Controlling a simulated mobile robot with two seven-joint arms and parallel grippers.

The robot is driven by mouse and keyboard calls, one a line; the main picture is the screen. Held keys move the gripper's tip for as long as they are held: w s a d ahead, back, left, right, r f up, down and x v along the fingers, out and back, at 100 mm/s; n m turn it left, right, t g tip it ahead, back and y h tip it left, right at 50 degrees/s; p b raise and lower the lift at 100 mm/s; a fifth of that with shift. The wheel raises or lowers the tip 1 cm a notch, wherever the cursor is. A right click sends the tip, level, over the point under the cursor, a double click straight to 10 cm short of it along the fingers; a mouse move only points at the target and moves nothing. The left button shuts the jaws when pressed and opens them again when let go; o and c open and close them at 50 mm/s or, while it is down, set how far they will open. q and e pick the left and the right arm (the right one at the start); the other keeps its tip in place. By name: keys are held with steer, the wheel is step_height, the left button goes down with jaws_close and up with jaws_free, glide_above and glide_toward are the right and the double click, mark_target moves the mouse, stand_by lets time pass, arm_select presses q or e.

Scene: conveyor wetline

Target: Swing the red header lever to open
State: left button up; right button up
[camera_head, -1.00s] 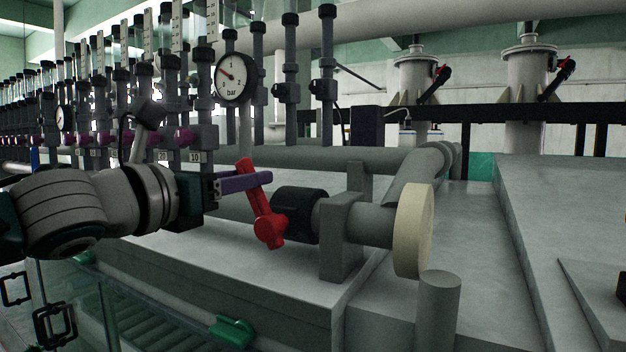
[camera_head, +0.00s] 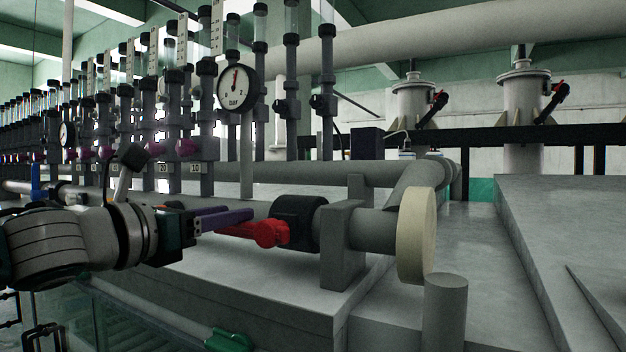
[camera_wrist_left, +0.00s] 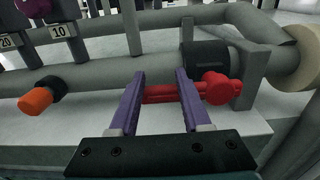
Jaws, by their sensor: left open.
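The red header lever (camera_head: 258,232) lies level along the grey header pipe, its arm pointing left from its round hub beside the black valve body (camera_head: 299,222). The lever also shows in the left wrist view (camera_wrist_left: 160,94), with its hub to the right of the fingers. My left gripper (camera_head: 248,214) is open, with purple fingers reaching to the lever. In the left wrist view, the lever arm crosses the gap between the two fingers (camera_wrist_left: 160,74). The right finger is close to the hub; I cannot tell whether it touches. My right gripper is not in view.
A pressure gauge (camera_head: 236,88) stands above the header, its needle pointing nearly straight up. A row of flow tubes runs to the left. A grey support block (camera_head: 342,245) and a cream end disc (camera_head: 416,236) lie right of the valve. An orange-capped stub (camera_wrist_left: 36,101) sits left.

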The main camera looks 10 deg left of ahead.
arm_select(q)
steer(key=shift+s+d+f, duration=0.2)
steer(key=shift+f, duration=0.2)
steer(key=v, duration=0.6)
steer(key=shift+s+a+r, duration=0.15)
steer(key=shift+s+r, duration=0.05)
steer(key=shift+s, duration=0.2)
steer(key=s+d+f+m+g+y+p, duration=0.1)
steer(key=s+f+m+g+y+p, duration=0.1)
steer(key=s+m, duration=0.8)
steer(key=s+d+f+m+g+y+p, duration=0.1)
steer(key=s+f+m+g+p, duration=0.4)
steer(key=s+m, duration=0.6)
steer(key=s+d+f+m+g+y+p, duration=0.2)
steer(key=s+f+m+g, duration=0.3)
steer(key=s+m, duration=0.5)
steer(key=m+g+y+p, duration=0.1)
steer(key=m, duration=0.2)
steer(key=shift+s+f+p, duration=0.25)
steer(key=shift+p, duration=0.1)
